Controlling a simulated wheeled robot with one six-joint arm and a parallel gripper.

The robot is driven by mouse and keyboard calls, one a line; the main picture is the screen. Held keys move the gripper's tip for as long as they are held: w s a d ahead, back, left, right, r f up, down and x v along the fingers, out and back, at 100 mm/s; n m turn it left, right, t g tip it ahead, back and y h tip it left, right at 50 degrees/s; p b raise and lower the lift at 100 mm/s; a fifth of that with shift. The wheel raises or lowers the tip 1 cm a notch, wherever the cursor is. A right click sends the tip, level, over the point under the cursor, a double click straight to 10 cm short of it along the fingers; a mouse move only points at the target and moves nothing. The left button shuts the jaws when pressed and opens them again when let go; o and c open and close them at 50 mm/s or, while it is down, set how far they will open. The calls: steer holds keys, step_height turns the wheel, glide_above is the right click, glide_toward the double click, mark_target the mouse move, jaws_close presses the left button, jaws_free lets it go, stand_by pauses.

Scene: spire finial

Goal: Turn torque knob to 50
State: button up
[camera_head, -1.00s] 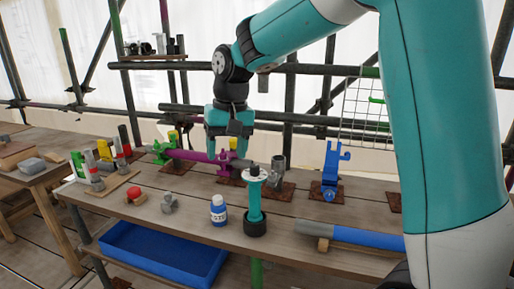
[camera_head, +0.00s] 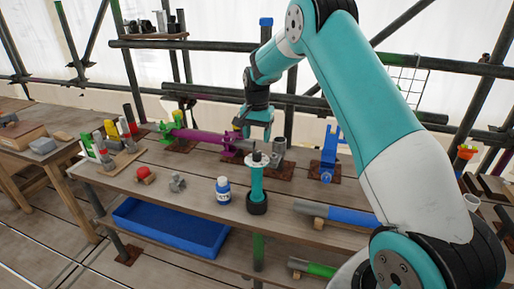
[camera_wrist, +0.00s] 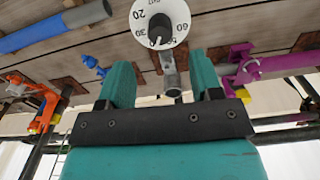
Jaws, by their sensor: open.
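The torque knob is a black knob (camera_wrist: 160,24) on a white numbered dial (camera_wrist: 138,23), at the top of the wrist view. The numbers 20, 30 and 60 can be read; the exact setting is too small to tell. In the head view the dial (camera_head: 249,163) tops an upright teal tool (camera_head: 257,186) with a black base on the bench. My gripper (camera_head: 256,130) is above and behind the dial, apart from it. In the wrist view my gripper (camera_wrist: 162,78) has its two teal fingers spread, with nothing held between them; the dial lies beyond their tips.
A grey upright tube (camera_head: 279,152) stands just behind the tool. A purple clamp (camera_head: 229,142) and pipe are to the left, a blue clamp (camera_head: 329,152) to the right. A blue and white bottle (camera_head: 223,190) and a blue-grey pipe (camera_head: 350,217) stand or lie nearby.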

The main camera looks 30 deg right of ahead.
mark_target(257, 152)
step_height(257, 152, down, 7)
steer(key=shift+p, duration=1)
steer(key=c, duration=0.9)
